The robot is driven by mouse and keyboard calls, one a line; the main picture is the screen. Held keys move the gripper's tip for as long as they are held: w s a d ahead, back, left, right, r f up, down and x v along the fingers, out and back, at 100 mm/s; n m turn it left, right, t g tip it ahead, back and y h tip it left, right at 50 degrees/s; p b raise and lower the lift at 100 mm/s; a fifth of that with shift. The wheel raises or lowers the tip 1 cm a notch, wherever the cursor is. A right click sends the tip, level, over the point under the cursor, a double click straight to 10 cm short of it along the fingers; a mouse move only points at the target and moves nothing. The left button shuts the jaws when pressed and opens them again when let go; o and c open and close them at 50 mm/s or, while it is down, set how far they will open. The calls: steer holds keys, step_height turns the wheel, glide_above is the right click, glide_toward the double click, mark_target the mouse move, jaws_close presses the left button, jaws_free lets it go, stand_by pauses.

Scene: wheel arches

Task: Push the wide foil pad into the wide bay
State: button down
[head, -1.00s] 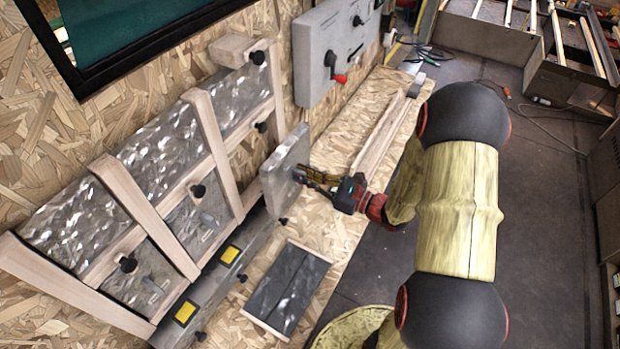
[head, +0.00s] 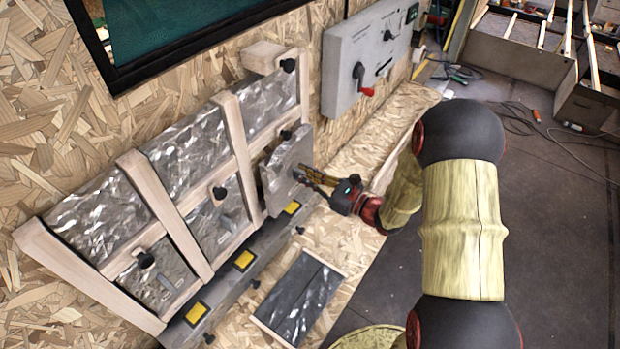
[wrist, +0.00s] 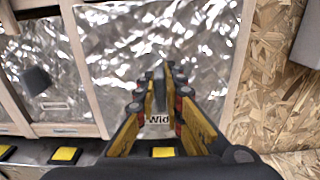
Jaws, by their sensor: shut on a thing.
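The wide foil pad (head: 277,178) is a silvery slab held in front of the lower right bay of the wooden frame. It covers that bay in the head view, so I cannot tell whether its back edge is inside. My gripper (head: 304,178) is shut on the grip on the pad's outer face. In the wrist view the fingers (wrist: 160,78) meet in front of the crinkled foil face (wrist: 115,65), above a partly hidden label starting "Wid". Pale wood runs along both sides of the foil there.
Slanted wooden posts (head: 165,212) divide the frame; the other lower bays hold foil pads with grips. Black knobs stick out of it. Yellow blocks (head: 243,259) sit on the grey sill below. A dark panel (head: 300,297) lies on the bench. A grey switch box (head: 365,60) hangs at right.

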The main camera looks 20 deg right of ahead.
mark_target(290, 167)
steer(key=shift+b+x, duration=0.35)
steer(key=shift+x, duration=2.25)
steer(key=shift+w+a, duration=0.15)
steer(key=c, duration=1.9)
jaws_free()
steer(key=shift+o, duration=0.4)
steer(key=v, duration=2)
steer(key=shift+p, duration=0.35)
steer(key=shift+w, duration=0.1)
